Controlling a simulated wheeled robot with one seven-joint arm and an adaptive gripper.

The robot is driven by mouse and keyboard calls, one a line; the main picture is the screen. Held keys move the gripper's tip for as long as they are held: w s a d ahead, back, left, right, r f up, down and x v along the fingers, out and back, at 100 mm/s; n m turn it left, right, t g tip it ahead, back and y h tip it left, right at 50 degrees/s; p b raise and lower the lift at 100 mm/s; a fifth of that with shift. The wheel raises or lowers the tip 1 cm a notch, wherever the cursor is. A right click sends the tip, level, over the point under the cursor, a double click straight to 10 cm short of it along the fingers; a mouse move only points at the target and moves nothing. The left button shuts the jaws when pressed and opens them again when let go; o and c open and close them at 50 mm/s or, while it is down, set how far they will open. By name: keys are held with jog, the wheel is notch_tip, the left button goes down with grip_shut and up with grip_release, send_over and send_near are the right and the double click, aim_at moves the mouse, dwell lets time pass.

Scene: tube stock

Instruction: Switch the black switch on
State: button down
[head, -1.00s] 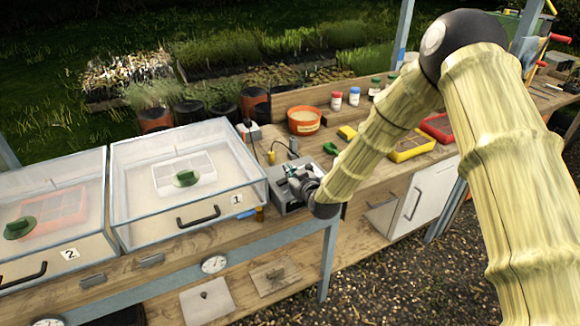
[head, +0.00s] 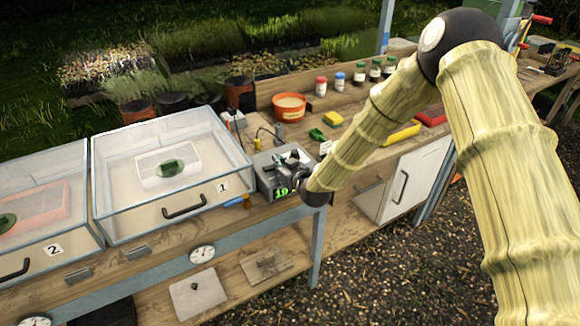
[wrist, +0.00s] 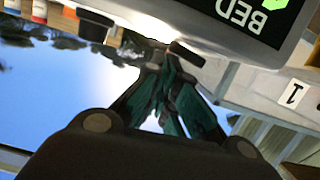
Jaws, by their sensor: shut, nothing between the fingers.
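A grey control box (head: 267,183) with a lit green readout (head: 281,192) stands on the bench, right of the clear bin marked 1. In the wrist view the box (wrist: 285,45) fills the top right, upside down, with its dark display (wrist: 250,15) reading BED. My gripper (wrist: 160,58) is shut and empty, its fingertips close to the box. A short dark bar (wrist: 188,53) shows beside the fingertips and may be the black switch; I cannot tell its position or whether it is touched. In the head view my gripper (head: 284,166) partly covers the box top.
Clear lidded bins, one marked 1 (head: 225,205) and one marked 2 (head: 95,258), stand to the left. An orange pot (head: 289,108), several small bottles, a green item (head: 317,134) and a yellow tray (head: 400,134) lie behind and to the right.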

jog(key=shift+a, duration=0.15)
jog(key=shift+a+r, duration=0.1)
jog(key=shift+r, duration=0.4)
jog(key=r, duration=0.1)
jog(key=d+r+p, duration=0.1)
jog(key=r, duration=0.1)
jog(key=b+v, duration=0.3)
jog(key=v, duration=0.6)
jog(key=shift+s+d+b, duration=0.25)
jog(key=shift+d+b, duration=0.05)
jog(key=shift+d, duration=0.1)
